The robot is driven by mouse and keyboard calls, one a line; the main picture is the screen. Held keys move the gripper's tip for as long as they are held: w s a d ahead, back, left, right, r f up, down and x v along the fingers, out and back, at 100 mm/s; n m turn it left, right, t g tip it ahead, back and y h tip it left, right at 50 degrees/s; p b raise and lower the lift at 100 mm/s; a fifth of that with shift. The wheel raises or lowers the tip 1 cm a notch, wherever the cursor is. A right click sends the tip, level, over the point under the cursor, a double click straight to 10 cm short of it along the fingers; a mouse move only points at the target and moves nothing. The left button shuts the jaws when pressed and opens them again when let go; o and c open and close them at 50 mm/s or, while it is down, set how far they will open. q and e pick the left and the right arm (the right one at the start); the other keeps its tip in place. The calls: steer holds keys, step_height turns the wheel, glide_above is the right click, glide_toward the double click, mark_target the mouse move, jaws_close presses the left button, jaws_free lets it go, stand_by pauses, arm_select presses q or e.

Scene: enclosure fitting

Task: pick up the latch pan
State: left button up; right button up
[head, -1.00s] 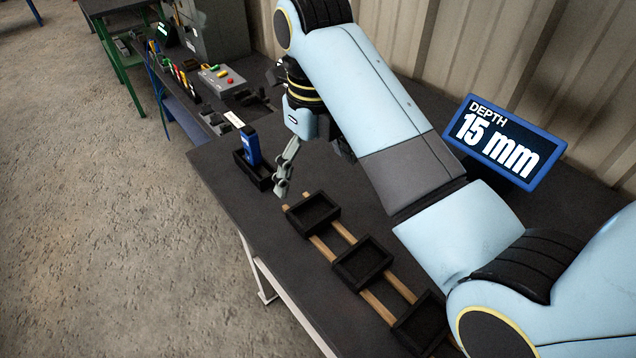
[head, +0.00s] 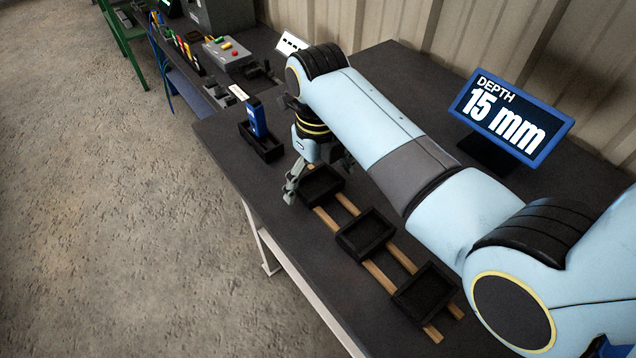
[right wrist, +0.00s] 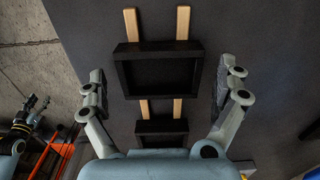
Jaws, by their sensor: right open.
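Three black, open, shallow pans sit in a row on two wooden rails; no label shows which is the latch pan. In the head view, my right gripper (head: 318,178) is at the farthest pan (head: 326,186). In the right wrist view, my right gripper (right wrist: 165,95) is open, its fingers wide apart on either side of a pan (right wrist: 158,76), with clear gaps and nothing held. Another pan (right wrist: 160,130) shows below it there. The middle pan (head: 366,234) and nearest pan (head: 426,291) stand clear. What looks like my left gripper (right wrist: 28,118) is small and dark at the right wrist view's left edge.
A black holder (head: 262,150) with a blue upright piece (head: 257,118) stands just beyond the pans. A display (head: 512,118) reading "DEPTH 15 mm" stands at the table's right. A grey box with coloured buttons (head: 228,54) is farther off. The table's left edge borders open floor.

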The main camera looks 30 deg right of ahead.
steer(key=c, duration=1.2)
steer(key=shift+c, duration=0.7)
steer(key=shift+r, duration=0.15)
